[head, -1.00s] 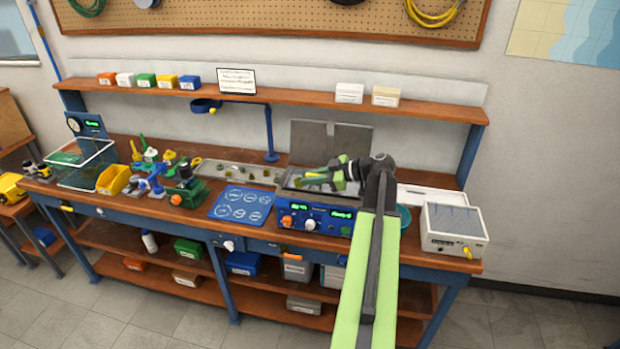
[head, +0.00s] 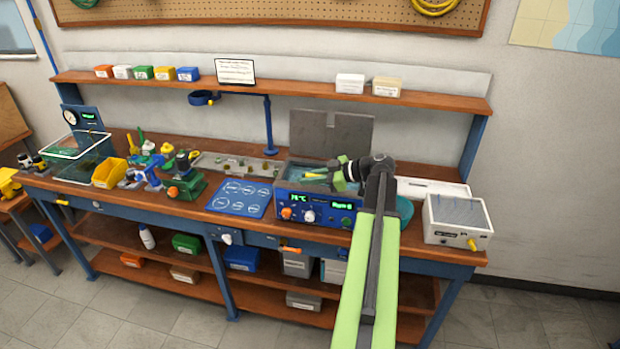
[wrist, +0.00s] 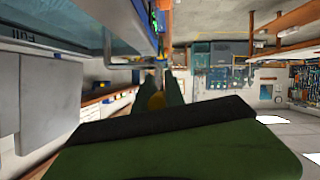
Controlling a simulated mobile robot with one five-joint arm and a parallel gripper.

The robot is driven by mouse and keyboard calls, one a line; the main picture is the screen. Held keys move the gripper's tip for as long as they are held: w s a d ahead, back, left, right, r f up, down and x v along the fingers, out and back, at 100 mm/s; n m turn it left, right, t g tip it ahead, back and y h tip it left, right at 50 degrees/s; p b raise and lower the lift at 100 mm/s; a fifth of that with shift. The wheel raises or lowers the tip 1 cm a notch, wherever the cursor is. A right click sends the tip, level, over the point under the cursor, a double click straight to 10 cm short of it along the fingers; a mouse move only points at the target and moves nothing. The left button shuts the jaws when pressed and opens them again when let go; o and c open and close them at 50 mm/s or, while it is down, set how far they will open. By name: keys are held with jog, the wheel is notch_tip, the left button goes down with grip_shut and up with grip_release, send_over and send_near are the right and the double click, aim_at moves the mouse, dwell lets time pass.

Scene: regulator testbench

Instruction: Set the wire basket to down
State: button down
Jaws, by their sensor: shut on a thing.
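The blue-fronted bath (head: 318,207) stands on the bench with its grey lid raised behind it. Its open top shows teal liquid. The wire basket's mesh cannot be told apart inside the bath at this size. My gripper (head: 331,174) is over the bath's right part, pointing left. Its jaws are shut on a small yellow piece (head: 315,176), which looks like the basket's handle. In the wrist view, a yellow piece (wrist: 157,101) sits between the green fingers, and the rest of what is held is hidden.
A white box unit (head: 458,220) stands right of the bath. A blue mat (head: 240,198) lies left of it, with a green device (head: 187,187) and a yellow bin (head: 109,173) farther left. A shelf (head: 300,93) runs above the bench.

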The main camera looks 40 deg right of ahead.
notch_tip(320, 180, down, 2)
jog(key=shift+f+b, duration=0.25)
jog(key=shift+b, duration=0.25)
jog(key=c, duration=1.4)
grip_release()
jog(key=p+v, duration=0.6)
jog(key=v, duration=1.1)
jog(key=shift+s+d+r+p, duration=0.15)
jog(key=shift+p, duration=0.15)
